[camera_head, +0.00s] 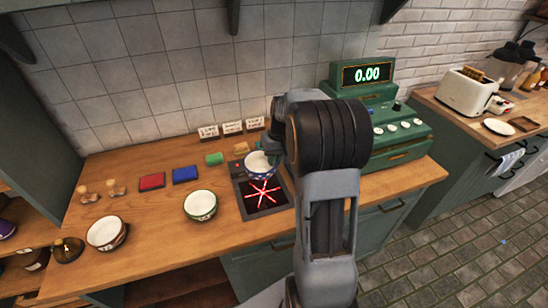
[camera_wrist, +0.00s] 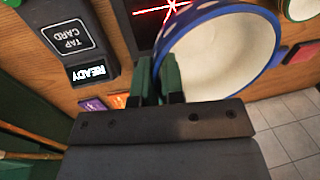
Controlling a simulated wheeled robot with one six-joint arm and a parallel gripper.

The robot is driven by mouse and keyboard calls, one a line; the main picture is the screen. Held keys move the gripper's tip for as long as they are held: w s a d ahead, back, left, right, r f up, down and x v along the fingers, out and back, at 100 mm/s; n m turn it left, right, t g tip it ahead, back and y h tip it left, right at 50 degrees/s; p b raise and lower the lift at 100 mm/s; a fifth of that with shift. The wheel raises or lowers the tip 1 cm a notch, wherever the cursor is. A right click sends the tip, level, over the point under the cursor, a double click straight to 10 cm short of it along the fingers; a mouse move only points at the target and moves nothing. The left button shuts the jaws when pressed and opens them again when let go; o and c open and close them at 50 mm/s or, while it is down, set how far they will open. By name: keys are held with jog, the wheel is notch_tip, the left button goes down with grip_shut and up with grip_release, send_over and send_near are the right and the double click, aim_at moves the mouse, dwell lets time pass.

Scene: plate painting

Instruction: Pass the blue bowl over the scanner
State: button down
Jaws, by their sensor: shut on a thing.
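The blue bowl (camera_wrist: 222,52), white inside with a blue dotted outer side, is held at its rim by my gripper (camera_wrist: 160,72) in the wrist view. The two green fingers are close together on its wall. In the head view the blue bowl (camera_head: 260,164) is over the far part of the scanner (camera_head: 250,212), a dark plate with a lit red star pattern. The bowl hides part of the scanner, and my arm hides most of the gripper there. The scanner also shows beyond the bowl in the wrist view (camera_wrist: 145,36).
A green bowl (camera_head: 200,205) and a reddish-brown bowl (camera_head: 106,233) stand to the left on the counter. Red (camera_head: 152,181) and blue (camera_head: 186,174) pads lie behind them. A green cash register (camera_head: 398,135) reading 0.00 is at right. The wrist view shows a card reader (camera_wrist: 66,40) reading READY.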

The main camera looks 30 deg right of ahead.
jog(key=shift+f+b, duration=0.35)
jog(key=shift+f, duration=0.4)
jog(key=shift+r, duration=0.3)
jog(key=shift+r+p, duration=0.15)
jog(key=shift+p, duration=0.2)
jog(key=shift+r+p, duration=1.8)
jog(key=shift+r, duration=0.6)
